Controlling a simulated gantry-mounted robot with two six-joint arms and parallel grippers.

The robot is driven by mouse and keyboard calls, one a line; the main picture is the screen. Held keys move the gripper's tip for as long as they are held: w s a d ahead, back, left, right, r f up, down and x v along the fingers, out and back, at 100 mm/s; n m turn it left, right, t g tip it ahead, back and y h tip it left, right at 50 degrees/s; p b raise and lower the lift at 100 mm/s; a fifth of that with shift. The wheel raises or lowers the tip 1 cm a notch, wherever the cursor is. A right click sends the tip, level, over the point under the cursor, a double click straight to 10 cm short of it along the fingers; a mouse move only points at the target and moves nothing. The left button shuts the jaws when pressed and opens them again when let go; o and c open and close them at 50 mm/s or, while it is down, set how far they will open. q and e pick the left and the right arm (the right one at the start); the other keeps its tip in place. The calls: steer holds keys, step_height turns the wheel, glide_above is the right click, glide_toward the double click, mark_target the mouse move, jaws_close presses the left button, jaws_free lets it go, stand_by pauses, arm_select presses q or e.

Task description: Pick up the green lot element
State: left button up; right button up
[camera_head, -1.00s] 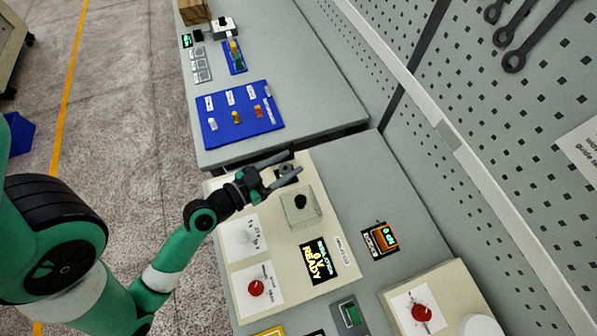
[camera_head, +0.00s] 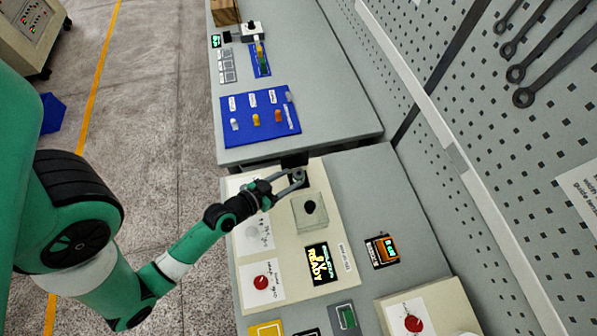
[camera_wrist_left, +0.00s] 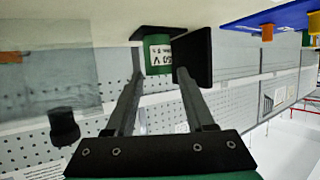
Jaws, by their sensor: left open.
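A green cylindrical piece (camera_wrist_left: 158,57) with a white label and a dark cap shows in the left wrist view, ahead of my left gripper (camera_wrist_left: 165,75) and between the lines of its fingers. The label is partly readable. I cannot tell whether the fingers touch the green piece. In the head view the piece is not clear behind the gripper. My right gripper is not in view.
A blue tray (camera_head: 235,140) with white, yellow and orange pieces lies on the far table. A smaller blue holder (camera_head: 253,68) stands beyond it. The beige panel (camera_head: 290,283) carries a red knob (camera_head: 261,282) and a display (camera_head: 320,263). A perforated wall (camera_head: 520,130) bounds the right side.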

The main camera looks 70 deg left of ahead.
mark_target(294, 177)
arm_select(q)
steer(key=x, duration=0.5)
steer(key=shift+d+f, duration=0.1)
steer(key=shift+f, duration=0.05)
jaws_close()
